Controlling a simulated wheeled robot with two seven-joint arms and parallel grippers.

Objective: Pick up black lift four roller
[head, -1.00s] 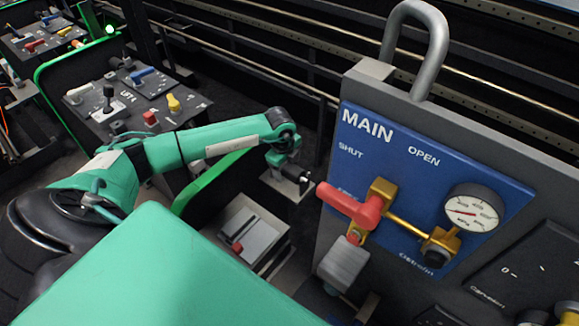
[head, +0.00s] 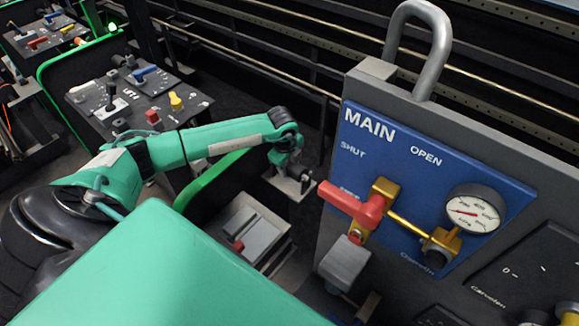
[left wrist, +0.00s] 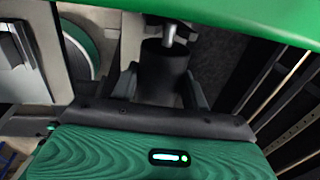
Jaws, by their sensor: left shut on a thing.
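The black roller (left wrist: 163,72) is a dark cylinder with a thin metal pin at its top in the left wrist view. My left gripper (left wrist: 165,95) is shut on it, with one dark finger on each side. In the head view my left gripper (head: 287,166) is at the end of the green arm, over a small grey plate (head: 288,184), left of the blue MAIN panel. The roller is small there and mostly hidden by the gripper. I cannot tell whether it still touches its mount. My right gripper is not in view.
The MAIN panel (head: 410,150) stands close on the right, with a red valve handle (head: 350,203) reaching toward my gripper and a gauge (head: 474,210). A console (head: 135,95) with levers is behind on the left. A grey box (head: 245,235) lies below the arm.

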